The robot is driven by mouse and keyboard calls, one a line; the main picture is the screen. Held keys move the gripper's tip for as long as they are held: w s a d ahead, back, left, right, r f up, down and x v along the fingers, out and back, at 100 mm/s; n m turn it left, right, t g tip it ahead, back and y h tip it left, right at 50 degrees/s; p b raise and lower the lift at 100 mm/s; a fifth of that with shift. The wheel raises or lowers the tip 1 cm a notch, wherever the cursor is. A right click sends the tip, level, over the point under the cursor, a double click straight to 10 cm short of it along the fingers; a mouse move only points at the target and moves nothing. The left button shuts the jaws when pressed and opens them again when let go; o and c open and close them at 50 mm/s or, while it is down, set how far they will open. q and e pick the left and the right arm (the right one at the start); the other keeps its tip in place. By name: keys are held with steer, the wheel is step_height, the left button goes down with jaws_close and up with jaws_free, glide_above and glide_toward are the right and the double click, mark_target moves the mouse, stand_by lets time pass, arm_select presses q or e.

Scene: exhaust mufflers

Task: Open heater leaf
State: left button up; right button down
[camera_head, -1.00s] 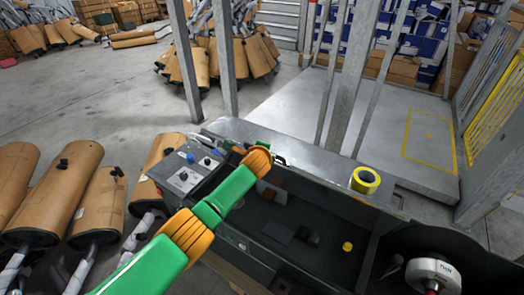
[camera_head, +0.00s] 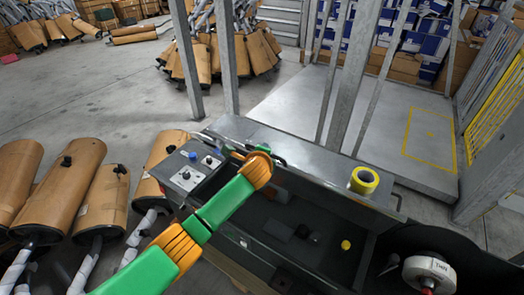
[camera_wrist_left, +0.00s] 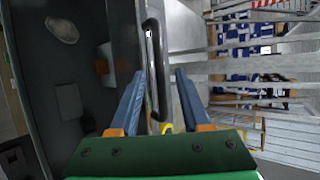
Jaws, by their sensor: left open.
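The heater leaf seems to be the grey metal panel along the far edge of the dark machine (camera_head: 310,160) in the head view; I cannot tell its outline for sure. In the left wrist view a black bar handle (camera_wrist_left: 155,50) stands at the edge of a dark panel (camera_wrist_left: 110,35). My left gripper (camera_wrist_left: 160,76) is open, its two blue fingers on either side of the handle's lower part in the picture. Whether they touch it cannot be told. In the head view my left arm reaches over the machine, its fingers mostly hidden behind the orange wrist. My right gripper is not in view.
A yellow tape roll (camera_head: 364,181) sits on the machine's top. A control box (camera_head: 188,172) is at its left end and a white roll (camera_head: 430,272) at its right. Grey posts (camera_head: 345,90) rise behind the machine.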

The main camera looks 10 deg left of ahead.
arm_select(q)
steer(key=v, duration=0.3)
steer(key=shift+s, duration=0.1)
steer(key=s+a+f+n+g, duration=0.1)
steer(key=s+f+n+g, duration=0.15)
steer(key=s+f, duration=0.6)
steer(key=s+a+f+n+g+h, duration=0.15)
steer(key=s+f+n, duration=0.3)
steer(key=f, duration=0.65)
steer(key=s+a+f+n+g, duration=0.2)
steer(key=s+f, duration=0.5)
steer(key=f, duration=0.3)
steer(key=s+a+f+n+g, duration=0.1)
steer(key=s+f+n, duration=0.1)
steer(key=s, duration=0.7)
steer(key=s+f+n+g, duration=0.2)
steer(key=s+f+n, duration=0.1)
steer(key=s, duration=0.7)
steer(key=s+a+f+n+g, duration=0.1)
steer(key=s+f+n, duration=0.2)
steer(key=s, duration=0.6)
step_height(320, 180, down, 2)
steer(key=shift+s+a+f, duration=0.1)
steer(key=shift+s+a, duration=0.2)
